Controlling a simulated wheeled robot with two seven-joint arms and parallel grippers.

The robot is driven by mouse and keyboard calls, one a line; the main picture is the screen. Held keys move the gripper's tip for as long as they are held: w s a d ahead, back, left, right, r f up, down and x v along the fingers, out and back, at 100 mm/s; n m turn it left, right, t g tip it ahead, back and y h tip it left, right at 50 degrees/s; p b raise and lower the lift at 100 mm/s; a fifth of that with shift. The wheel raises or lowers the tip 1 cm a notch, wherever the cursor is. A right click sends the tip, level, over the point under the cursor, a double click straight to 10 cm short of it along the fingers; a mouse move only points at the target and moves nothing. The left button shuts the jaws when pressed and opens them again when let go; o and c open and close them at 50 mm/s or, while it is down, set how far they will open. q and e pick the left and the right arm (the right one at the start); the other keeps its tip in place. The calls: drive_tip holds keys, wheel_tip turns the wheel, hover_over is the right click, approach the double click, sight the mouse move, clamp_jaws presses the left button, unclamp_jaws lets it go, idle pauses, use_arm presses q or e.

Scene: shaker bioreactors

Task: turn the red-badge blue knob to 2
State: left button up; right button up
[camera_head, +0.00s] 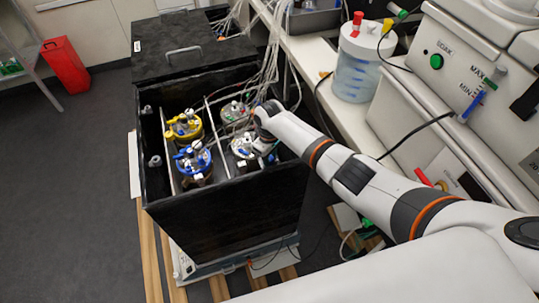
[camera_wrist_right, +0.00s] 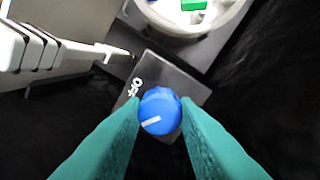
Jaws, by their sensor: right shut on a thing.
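In the right wrist view the blue knob (camera_wrist_right: 161,100) has a white pointer line toward the lower left of the picture. It sits on a dark grey panel (camera_wrist_right: 172,75) with white lettering, partly hidden and hard to read. The teal fingers of my right gripper (camera_wrist_right: 160,112) are shut on the knob, one on each side. No red badge and no clear number 2 show. In the head view my right gripper (camera_head: 267,152) reaches into the black box (camera_head: 228,210); the knob cannot be made out there. My left gripper is not in view.
Yellow-topped (camera_head: 184,126) and blue-topped (camera_head: 194,160) vessels stand in the box near my gripper, with dividers, tubes and cables around. A clear container (camera_head: 357,68) stands on the bench at right. A red bin (camera_head: 65,64) stands on the floor at left.

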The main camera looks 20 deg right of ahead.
drive_tip(key=n, duration=1.2)
drive_tip(key=shift+w+b, duration=0.1)
drive_tip(key=shift+b, duration=0.25)
idle(0.4)
drive_tip(key=o, duration=1)
wheel_tip(320, 180, up, 12)
drive_tip(key=shift+r, duration=0.1)
